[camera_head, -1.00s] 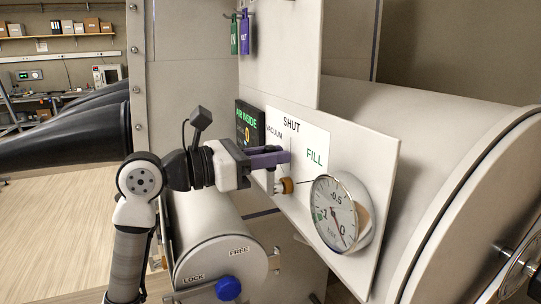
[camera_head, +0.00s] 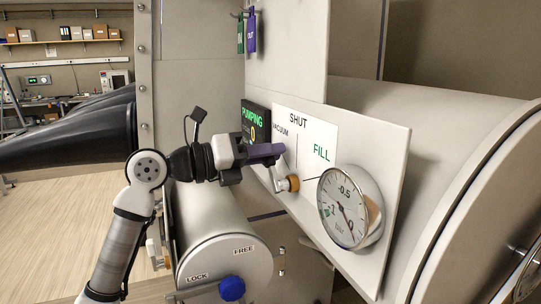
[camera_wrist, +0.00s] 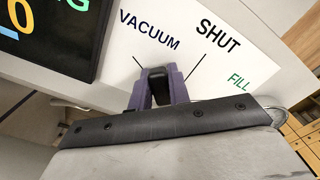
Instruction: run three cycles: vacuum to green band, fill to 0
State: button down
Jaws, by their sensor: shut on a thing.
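My gripper (camera_head: 272,152), with purple fingers, is shut on the black valve lever (camera_wrist: 157,86) in front of the label panel (camera_head: 318,125). In the wrist view the lever's end shows between the fingers, near the VACUUM mark. The brass-coloured valve hub (camera_head: 293,184) sits below the gripper. The dial gauge (camera_head: 343,207) is right of it, with a green patch near -1; its needle points down right, near 0. The dark display (camera_head: 254,122) reads PUMPING with a yellow 0; it is partly cut off in the wrist view (camera_wrist: 50,30).
A white cylinder (camera_head: 215,235) with LOCK and FREE labels and a blue knob (camera_head: 232,289) lies below my arm. Black glove sleeves (camera_head: 70,140) are at left. Green and purple tags (camera_head: 246,33) hang above. A large cylinder fills the right.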

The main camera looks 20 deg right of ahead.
jog(key=shift+w+f+n+b, duration=0.25)
jog(key=shift+w+f+n, duration=0.15)
jog(key=shift+n, duration=0.55)
jog(key=shift+w+f+n+b, duration=0.2)
jog(key=shift+w+f+n, duration=0.15)
jog(key=shift+n, duration=0.6)
jog(key=shift+f, duration=0.1)
jog(key=c, duration=1.3)
grip_release()
jog(key=a+b, duration=0.1)
jog(key=a, duration=0.3)
jog(key=a+b, duration=0.1)
jog(key=a, duration=0.4)
jog(key=a+b, duration=0.2)
jog(key=a, duration=0.3)
jog(key=shift+s, duration=0.3)
